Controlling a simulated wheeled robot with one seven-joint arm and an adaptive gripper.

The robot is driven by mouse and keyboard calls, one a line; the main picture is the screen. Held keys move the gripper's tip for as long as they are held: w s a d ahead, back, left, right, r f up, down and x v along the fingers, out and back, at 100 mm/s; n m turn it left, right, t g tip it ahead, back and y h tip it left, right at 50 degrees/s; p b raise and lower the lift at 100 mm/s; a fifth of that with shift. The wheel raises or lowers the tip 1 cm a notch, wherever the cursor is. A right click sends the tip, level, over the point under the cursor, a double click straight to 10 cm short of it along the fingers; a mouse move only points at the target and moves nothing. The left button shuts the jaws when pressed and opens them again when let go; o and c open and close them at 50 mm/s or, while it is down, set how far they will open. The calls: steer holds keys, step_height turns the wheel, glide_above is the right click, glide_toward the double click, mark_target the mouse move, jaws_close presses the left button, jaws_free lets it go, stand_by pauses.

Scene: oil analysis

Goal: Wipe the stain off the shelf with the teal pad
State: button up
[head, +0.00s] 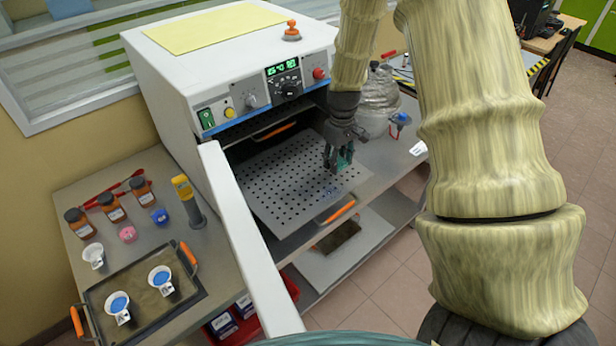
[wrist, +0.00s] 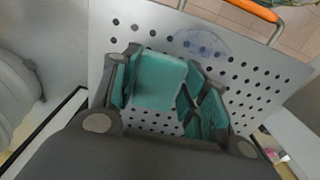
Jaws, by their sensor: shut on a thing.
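The perforated grey metal shelf (head: 285,190) is pulled out of the open white oven, with an orange handle (head: 337,211) at its front edge. In the wrist view the stain (wrist: 205,43) is a faint blue-grey smudge on the shelf (wrist: 115,28), near the handle edge. My gripper (head: 340,157) is shut on the teal pad (wrist: 158,80), low over the right part of the shelf. The stain lies beyond the pad in the wrist view, uncovered. I cannot tell whether the pad touches the shelf.
The oven's white door (head: 245,240) stands open left of the shelf. Left of it, a bench holds brown bottles (head: 110,207), small cups and a dark tray (head: 142,286) with orange handles. A wrapped round vessel (head: 378,100) stands to the right. A lower shelf (head: 345,250) lies below.

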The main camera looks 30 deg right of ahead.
steer(key=shift+d+r+p, duration=0.25)
steer(key=shift+r+p, duration=0.5)
steer(key=shift+r, duration=0.5)
steer(key=shift+a+r, duration=0.15)
steer(key=shift+r, duration=0.3)
steer(key=shift+s, duration=0.1)
